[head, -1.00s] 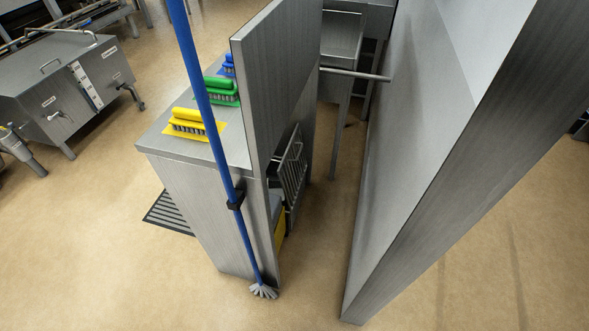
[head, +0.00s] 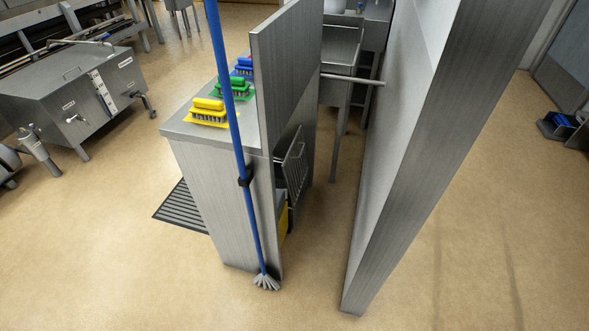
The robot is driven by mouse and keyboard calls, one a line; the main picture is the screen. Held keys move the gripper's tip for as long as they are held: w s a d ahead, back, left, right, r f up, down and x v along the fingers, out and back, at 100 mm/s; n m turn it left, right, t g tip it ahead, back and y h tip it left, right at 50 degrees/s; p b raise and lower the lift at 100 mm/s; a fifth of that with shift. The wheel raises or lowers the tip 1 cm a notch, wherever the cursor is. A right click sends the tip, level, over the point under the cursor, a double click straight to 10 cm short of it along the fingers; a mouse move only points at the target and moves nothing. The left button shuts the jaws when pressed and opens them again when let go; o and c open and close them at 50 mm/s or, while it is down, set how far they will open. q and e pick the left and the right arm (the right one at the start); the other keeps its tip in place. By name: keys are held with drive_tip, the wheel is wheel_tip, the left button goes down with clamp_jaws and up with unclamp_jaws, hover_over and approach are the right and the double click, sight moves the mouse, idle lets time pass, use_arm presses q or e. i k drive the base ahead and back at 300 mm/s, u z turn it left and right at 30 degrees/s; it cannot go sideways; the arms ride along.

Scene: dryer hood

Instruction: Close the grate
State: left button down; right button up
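A dark slatted grate (head: 184,208) lies on the floor at the left foot of the metal cabinet, its right part hidden behind the cabinet. A barred metal rack (head: 293,163) is on the cabinet's right side, partly hidden by the upright panel. I cannot tell from this view which of these the task names, or whether the floor grate is open or shut. Neither of my grippers is in view.
A steel cabinet (head: 215,200) holds yellow (head: 208,110), green (head: 233,88) and blue brushes (head: 243,66). A blue-handled broom (head: 243,160) stands against it. A tall steel panel (head: 405,190) blocks the right. A steel machine (head: 75,95) is at left. Front-left floor is clear.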

sight(301, 167)
drive_tip(key=z, duration=0.9)
drive_tip(key=i, duration=0.8)
drive_tip(key=z, duration=0.2)
